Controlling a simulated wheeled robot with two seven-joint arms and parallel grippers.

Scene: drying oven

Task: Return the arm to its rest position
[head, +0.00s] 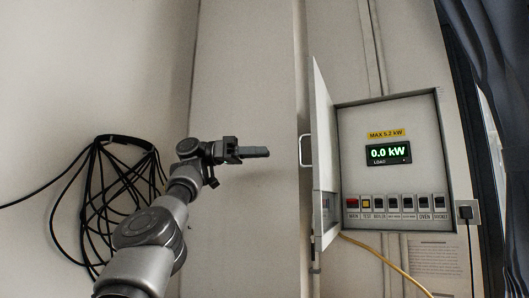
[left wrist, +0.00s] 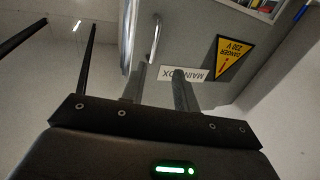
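My left arm comes in from the bottom left of the head view. Its left gripper (head: 262,152) points right, in front of the pale wall and left of the open cabinet door (head: 324,150). A gap shows between the gripper and the door handle (head: 306,150). In the left wrist view, the two fingers of the left gripper (left wrist: 159,75) stand apart with nothing between them. Beyond them are the handle (left wrist: 154,38) and a door face with a "MAIN BOX" label (left wrist: 198,74). My right gripper is in neither view.
The electrical cabinet (head: 387,110) stands open, its display (head: 388,154) reading 0.0 kW above a row of several switches (head: 395,202). A black cable coil (head: 105,190) hangs at left. A yellow cable (head: 385,262) runs below. A dark curtain (head: 490,60) is at far right.

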